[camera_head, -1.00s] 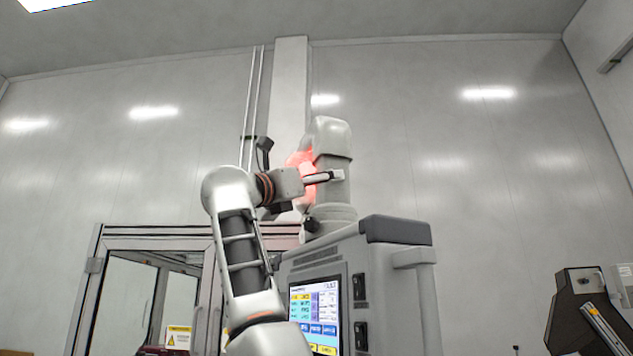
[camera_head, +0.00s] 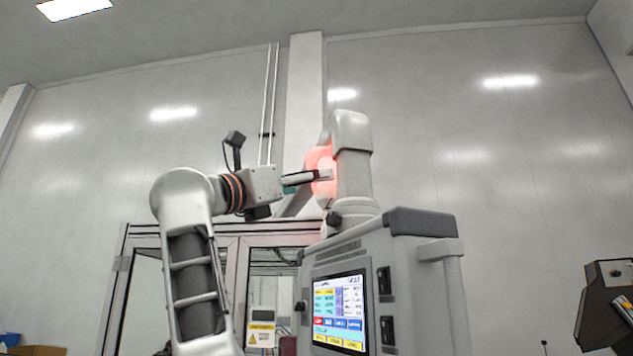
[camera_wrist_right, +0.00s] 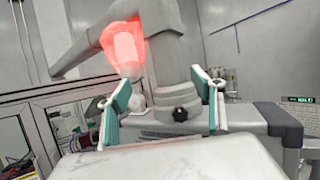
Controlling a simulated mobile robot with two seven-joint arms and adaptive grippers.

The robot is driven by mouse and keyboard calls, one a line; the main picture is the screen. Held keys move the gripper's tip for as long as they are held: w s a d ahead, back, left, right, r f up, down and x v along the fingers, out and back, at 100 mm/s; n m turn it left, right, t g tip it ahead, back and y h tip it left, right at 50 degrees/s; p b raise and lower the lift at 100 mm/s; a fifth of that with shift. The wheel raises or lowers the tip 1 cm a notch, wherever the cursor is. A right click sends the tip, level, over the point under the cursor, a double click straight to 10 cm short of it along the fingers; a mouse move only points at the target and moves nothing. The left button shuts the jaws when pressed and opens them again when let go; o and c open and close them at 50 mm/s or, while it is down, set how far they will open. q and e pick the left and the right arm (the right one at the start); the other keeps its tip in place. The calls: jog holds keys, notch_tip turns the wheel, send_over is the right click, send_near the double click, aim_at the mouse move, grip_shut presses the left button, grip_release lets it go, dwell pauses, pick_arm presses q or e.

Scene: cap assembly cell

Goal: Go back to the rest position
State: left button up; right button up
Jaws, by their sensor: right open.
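My right gripper (camera_head: 322,175) is raised in the head view, at the end of an arm that rises from the lower left of the picture. It points right, overlapping the red-lit lamp of a grey machine (camera_head: 407,236). I cannot tell the gap between them. In the right wrist view, the gripper's two teal-padded fingers (camera_wrist_right: 162,98) stand wide apart with nothing between them. The machine's column shows behind the gap. My left gripper is in neither view.
The machine carries a lit screen (camera_head: 340,312) and a red glowing lamp (camera_head: 320,165) beside its column (camera_head: 353,165). A framed glass-door cabinet (camera_head: 270,240) stands behind, to the left. A dark device (camera_head: 606,305) stands at the right edge. The upper wall area is clear.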

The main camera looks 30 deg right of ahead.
jog(key=shift+s+a+f, duration=0.1)
jog(key=shift+s+a, duration=0.05)
jog(key=shift+a, duration=0.2)
dwell(0.3)
